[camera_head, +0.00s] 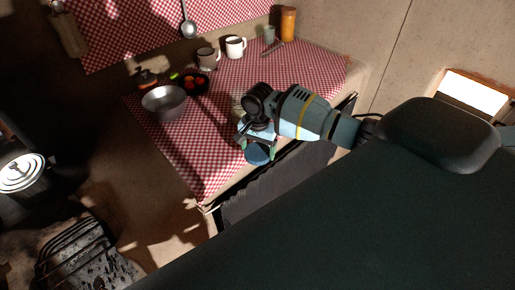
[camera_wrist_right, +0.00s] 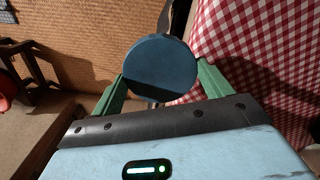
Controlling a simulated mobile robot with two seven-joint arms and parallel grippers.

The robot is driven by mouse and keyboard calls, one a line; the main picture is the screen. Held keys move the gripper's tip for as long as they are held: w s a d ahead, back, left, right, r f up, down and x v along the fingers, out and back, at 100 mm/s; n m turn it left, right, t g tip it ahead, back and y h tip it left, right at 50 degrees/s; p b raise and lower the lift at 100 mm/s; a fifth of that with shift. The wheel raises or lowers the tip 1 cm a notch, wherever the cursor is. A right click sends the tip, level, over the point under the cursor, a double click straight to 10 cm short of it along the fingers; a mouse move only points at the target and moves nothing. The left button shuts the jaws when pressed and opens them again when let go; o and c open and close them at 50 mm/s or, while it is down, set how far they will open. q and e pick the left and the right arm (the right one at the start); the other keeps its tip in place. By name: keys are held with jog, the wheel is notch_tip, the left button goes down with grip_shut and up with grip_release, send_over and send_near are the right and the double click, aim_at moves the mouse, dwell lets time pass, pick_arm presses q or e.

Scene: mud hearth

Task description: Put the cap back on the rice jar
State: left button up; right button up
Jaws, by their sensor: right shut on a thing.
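My right gripper (camera_head: 258,143) is over the front edge of the counter, its green fingers closed on a round blue cap (camera_head: 258,155). In the right wrist view the cap (camera_wrist_right: 158,66) sits flat-face toward the camera between the two green fingertips (camera_wrist_right: 160,82). A dark piece shows behind the cap there, and I cannot tell what it is. I cannot pick out the rice jar for certain; a small pale patch beside the gripper in the head view is mostly hidden by it. My left gripper is not in view.
The red-and-white checked cloth (camera_head: 210,150) covers the counter. A metal bowl (camera_head: 164,103), a dark bowl of red food (camera_head: 194,84), two mugs (camera_head: 235,47) and an orange container (camera_head: 288,24) stand farther back. The cloth's near left part is clear.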

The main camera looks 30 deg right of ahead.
jog(key=s+a+r+n, duration=1.1)
jog(key=s+a+r, duration=0.1)
jog(key=r, duration=0.2)
jog(key=shift+r+n, duration=0.25)
jog(key=shift+n, duration=0.05)
jog(key=shift+w+d, duration=0.1)
jog(key=shift+d, duration=0.05)
